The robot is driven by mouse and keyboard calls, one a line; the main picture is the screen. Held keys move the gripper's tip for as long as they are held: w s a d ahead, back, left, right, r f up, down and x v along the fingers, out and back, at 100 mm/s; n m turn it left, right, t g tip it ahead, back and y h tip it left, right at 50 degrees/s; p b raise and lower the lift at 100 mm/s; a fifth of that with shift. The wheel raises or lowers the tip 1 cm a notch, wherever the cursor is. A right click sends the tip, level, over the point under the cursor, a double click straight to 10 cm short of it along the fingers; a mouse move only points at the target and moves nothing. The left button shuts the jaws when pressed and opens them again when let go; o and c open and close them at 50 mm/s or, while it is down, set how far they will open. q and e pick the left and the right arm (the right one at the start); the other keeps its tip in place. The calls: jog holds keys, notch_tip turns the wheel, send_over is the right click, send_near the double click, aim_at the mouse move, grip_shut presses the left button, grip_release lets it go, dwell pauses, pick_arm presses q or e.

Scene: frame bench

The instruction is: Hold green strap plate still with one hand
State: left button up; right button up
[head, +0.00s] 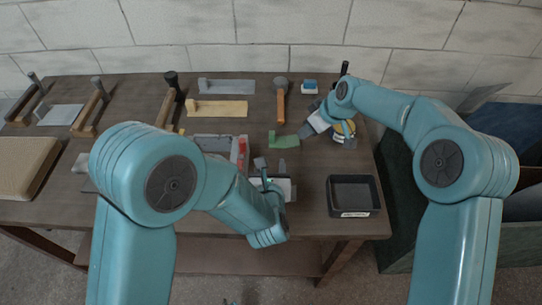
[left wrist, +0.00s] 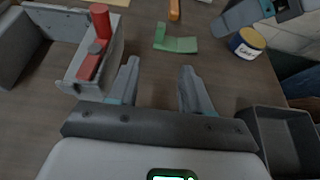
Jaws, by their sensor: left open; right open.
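The green strap plate (head: 284,141) lies flat on the bench, with a raised tab at its left end. It also shows in the left wrist view (left wrist: 178,43), beyond the fingertips. My left gripper (head: 271,166) is open and empty, just on the near side of the plate and apart from it. Its two spread fingers show in the left wrist view (left wrist: 160,67). My right gripper (head: 308,129) is open, to the right of the plate and beside a yellow-banded can (head: 345,128). Its fingertips are small and partly unclear.
A grey fixture with a red clamp (left wrist: 92,60) stands left of my left gripper. A black tray (head: 354,210) sits at the front right. A yellow strap plate (head: 217,108), a grey strap plate (head: 227,87) and an orange-handled tool (head: 281,105) lie farther back.

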aim_at(272, 138)
pick_arm(q)
jog(key=x, duration=1.4)
jog(key=shift+f, duration=0.15)
jog(key=shift+w+f, duration=0.25)
jog(key=shift+w, duration=0.35)
jog(key=shift+s, duration=0.1)
grip_shut()
